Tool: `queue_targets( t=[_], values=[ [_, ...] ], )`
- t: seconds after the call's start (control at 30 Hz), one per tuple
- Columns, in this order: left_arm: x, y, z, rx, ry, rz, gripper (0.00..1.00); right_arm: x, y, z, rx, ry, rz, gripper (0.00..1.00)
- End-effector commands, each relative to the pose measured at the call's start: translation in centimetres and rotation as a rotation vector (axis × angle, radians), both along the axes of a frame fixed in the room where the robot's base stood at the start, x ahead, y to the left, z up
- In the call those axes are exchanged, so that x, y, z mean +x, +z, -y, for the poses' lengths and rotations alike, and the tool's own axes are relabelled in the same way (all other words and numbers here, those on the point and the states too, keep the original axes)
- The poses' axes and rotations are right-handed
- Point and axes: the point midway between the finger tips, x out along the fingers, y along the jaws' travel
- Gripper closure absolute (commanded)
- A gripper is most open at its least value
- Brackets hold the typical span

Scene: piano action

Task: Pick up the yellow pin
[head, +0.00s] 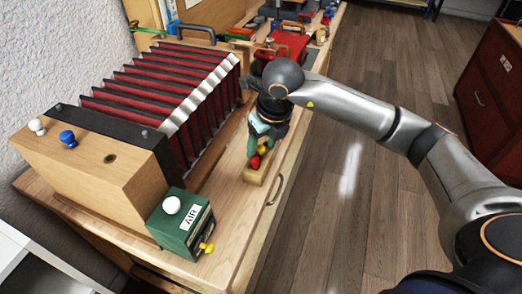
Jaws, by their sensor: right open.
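A small yellow pin (262,150) stands with a red pin (254,162) on a narrow wooden block (256,178) near the bench's right edge. My right gripper (262,138) is open and points down right over the block, close above the yellow pin. Whether the fingers touch the pin is too small to tell. The gripper and wrist hide the far end of the block. My left gripper is out of view.
A red-and-black bellows (160,95) with a wooden end box (85,165) fills the bench's left side. A green box marked AIR (180,225) with white and yellow knobs stands nearer. Red tools lie behind. The bench edge is close on the right, with open floor beyond.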

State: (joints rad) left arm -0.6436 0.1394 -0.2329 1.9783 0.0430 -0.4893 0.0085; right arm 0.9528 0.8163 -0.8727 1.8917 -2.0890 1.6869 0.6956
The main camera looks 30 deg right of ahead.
Motion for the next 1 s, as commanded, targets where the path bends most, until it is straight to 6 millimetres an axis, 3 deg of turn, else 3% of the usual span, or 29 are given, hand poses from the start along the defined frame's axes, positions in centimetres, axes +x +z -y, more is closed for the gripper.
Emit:
queue_targets(
  t=[0.07, 0.6, 1.0],
  values=[
    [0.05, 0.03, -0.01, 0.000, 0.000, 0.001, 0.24, -0.01, 0.02, -0.02, 0.000, 0.000, 0.000, 0.39],
    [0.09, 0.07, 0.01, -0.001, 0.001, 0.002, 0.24, -0.01, 0.07, -0.03, 0.000, 0.001, 0.000, 1.00],
    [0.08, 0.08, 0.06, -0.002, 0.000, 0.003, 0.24, -0.01, 0.07, -0.02, 0.000, 0.000, 0.000, 1.00]
  ],
)
